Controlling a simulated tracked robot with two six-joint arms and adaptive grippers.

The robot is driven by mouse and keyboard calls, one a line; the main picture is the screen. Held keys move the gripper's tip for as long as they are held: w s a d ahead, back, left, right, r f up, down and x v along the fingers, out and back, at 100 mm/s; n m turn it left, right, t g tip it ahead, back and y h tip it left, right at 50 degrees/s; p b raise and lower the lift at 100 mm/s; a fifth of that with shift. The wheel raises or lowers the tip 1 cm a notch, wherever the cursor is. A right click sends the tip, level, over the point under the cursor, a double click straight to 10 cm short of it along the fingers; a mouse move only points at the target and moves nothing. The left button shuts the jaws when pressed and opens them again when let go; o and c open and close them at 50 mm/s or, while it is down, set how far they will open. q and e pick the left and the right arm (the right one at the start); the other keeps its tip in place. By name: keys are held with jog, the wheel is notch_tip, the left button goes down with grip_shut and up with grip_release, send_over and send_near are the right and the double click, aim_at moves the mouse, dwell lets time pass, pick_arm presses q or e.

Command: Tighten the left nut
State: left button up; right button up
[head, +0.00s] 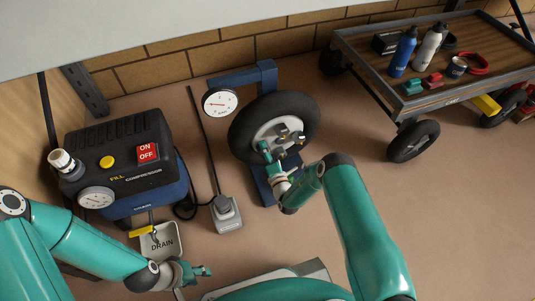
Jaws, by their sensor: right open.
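A black-tyred wheel (241,138) with a pale hub stands on a blue stand (266,75) in the middle of the head view. Several small dark nuts or studs show on the hub, one near the top (282,130) and one at the right (298,137). My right gripper (266,152) is open at the lower left of the hub, very close to it. It covers part of the hub's left side, so I cannot tell whether it touches a nut there. My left gripper (203,271) is low in front of the drain tray, away from the wheel; its jaws are too small to judge.
A compressor (125,155) with a red ON/OFF switch (147,153) stands at the left. A drain tray (160,241) and a grey floor box (227,215) lie before it. A dial gauge (220,103) is beside the wheel. A cart (375,75) with bottles stands at the back right. Floor at right is clear.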

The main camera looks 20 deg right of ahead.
jog(key=s, duration=1.2)
jog(key=shift+d, duration=0.2)
